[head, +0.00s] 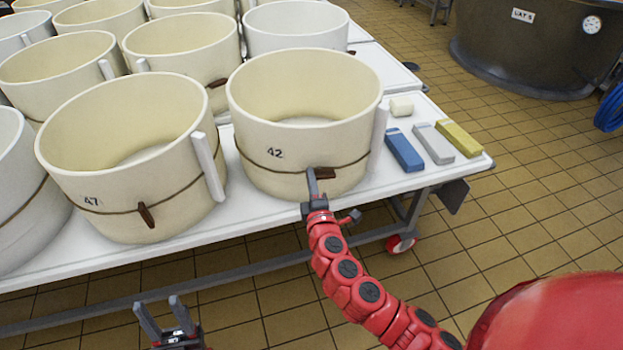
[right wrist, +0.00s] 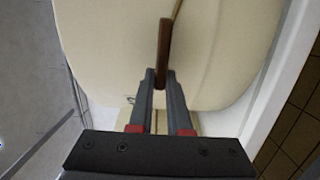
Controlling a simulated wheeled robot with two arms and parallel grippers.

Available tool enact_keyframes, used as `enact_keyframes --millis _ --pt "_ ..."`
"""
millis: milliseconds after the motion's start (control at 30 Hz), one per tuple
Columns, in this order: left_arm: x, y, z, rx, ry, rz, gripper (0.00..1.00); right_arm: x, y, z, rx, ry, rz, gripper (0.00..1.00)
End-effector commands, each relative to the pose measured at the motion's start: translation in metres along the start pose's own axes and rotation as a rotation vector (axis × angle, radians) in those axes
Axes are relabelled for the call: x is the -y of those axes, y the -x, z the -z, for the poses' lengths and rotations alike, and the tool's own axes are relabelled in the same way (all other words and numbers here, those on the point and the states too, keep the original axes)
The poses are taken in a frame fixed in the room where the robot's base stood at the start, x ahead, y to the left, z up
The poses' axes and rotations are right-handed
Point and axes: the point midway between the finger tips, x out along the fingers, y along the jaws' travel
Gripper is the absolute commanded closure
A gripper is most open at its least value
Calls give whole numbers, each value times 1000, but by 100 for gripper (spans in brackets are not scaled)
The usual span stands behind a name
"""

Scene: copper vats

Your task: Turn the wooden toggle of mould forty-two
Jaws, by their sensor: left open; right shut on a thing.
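Mould forty-two (head: 255,175) is a cream round tub with the number 42 on its side, standing at the front of the white table. A brown cord runs round it, with a wooden toggle (head: 325,173) at the front right, lying nearly level. My right gripper (head: 313,185) is at the toggle and shut on it. In the right wrist view the dark fingers (right wrist: 161,78) close on the toggle (right wrist: 164,45) against the mould's wall (right wrist: 110,50). My left gripper (head: 160,315) is open and empty, low in front of the table and apart from the moulds.
Mould 47 (head: 110,160) stands to the left, with its own toggle hanging tilted. Several other moulds stand behind. Blue (head: 404,150), grey (head: 433,143) and yellow (head: 459,138) blocks and a small cream block (head: 401,106) lie to the right on the table (head: 470,165).

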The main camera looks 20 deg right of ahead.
Motion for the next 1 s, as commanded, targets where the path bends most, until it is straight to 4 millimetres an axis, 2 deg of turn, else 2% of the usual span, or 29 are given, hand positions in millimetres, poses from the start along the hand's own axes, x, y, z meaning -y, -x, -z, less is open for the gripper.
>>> enact_keyframes --millis 633,667,800,833,1000 --pt "0 1 0 0 0 0 50 2 0 0 -1 54 0 100" --pt "0 1 0 0 0 0 50 2 0 0 -1 54 0 82" --pt "0 1 0 0 0 0 50 2 0 0 0 53 0 57" --pt "0 1 0 0 0 0 50 2 0 0 0 53 0 54" --pt "0 1 0 0 0 0 50 2 0 0 0 53 0 54"
